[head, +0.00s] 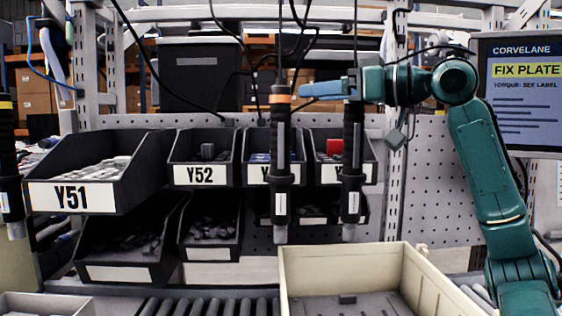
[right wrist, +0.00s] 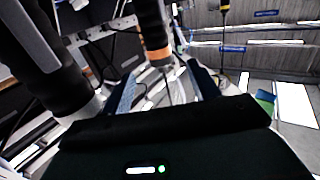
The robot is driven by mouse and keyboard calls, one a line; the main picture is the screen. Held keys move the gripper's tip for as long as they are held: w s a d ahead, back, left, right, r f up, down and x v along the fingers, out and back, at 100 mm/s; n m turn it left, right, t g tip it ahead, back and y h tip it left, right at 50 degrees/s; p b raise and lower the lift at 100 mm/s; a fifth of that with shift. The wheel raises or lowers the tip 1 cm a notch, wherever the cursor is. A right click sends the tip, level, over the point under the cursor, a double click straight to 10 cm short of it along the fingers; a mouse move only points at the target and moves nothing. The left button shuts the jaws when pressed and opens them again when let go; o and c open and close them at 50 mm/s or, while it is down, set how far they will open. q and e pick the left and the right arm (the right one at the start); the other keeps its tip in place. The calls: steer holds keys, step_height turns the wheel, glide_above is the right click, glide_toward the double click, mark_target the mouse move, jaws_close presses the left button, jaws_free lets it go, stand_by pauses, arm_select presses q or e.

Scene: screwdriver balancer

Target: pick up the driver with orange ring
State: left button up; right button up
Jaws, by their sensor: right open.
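The driver with the orange ring (head: 280,165) hangs upright near the middle of the head view, its ring near the top of its dark body. My right gripper (head: 304,90) comes in from the right, with its blue fingers level with the ring and pointing at it. In the right wrist view the orange-ringed driver (right wrist: 154,38) shows beyond the fingertips, between the lines of the two fingers. The right gripper (right wrist: 161,74) is open and empty there. Whether the fingertips touch the driver cannot be told. My left gripper is not in view.
A second dark driver (head: 352,170) hangs just right, below my right wrist; a yellow-ringed driver (head: 9,160) hangs at the far left. Dark bins, such as Y51 (head: 60,197), stand behind. A cream tray (head: 420,280) lies below, and a screen (head: 522,100) is at right.

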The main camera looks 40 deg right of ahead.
mark_target(290, 97)
steer(key=p+x, duration=0.3)
steer(key=x, duration=0.6)
steer(key=shift+w+f, duration=0.1)
steer(key=shift+f, duration=0.1)
jaws_close()
steer(key=shift+d, duration=0.1)
